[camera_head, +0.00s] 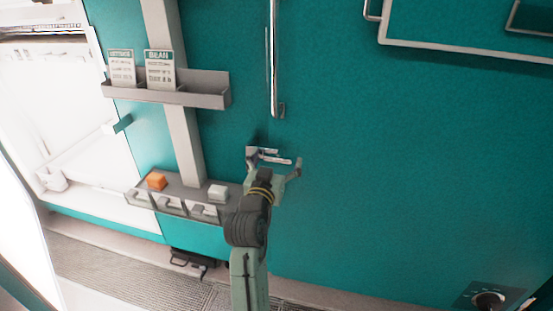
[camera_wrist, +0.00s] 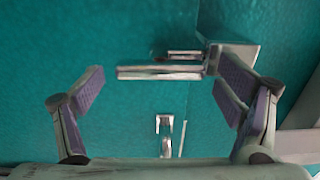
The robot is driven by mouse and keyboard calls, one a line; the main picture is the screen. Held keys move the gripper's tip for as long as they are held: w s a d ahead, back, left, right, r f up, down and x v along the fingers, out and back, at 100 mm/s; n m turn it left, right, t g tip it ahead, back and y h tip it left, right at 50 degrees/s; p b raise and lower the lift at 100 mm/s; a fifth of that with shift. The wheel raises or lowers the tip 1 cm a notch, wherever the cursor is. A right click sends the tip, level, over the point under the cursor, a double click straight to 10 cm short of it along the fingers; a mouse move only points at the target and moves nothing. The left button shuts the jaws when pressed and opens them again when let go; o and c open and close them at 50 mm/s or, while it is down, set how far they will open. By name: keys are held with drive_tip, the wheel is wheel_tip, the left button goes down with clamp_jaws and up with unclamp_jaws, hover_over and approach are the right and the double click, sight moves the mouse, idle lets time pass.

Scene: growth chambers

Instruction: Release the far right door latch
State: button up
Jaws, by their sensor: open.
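The silver door latch (camera_head: 275,158) is a short horizontal lever on the teal door (camera_head: 390,150), below the lower end of a long upright handle (camera_head: 273,60). My gripper (camera_head: 274,160) is open at the latch. In the wrist view, the latch lever (camera_wrist: 160,72) lies across the space between my two open fingers (camera_wrist: 163,80), with its block-like mount (camera_wrist: 232,52) by the right finger. I cannot tell whether the right finger touches the mount. The fingers are not closed on the lever.
A bright open chamber (camera_head: 70,120) is at far left. A dial (camera_head: 488,299) is at lower right.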

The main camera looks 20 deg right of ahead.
drive_tip(key=shift+c, duration=0.4)
drive_tip(key=c, duration=1.6)
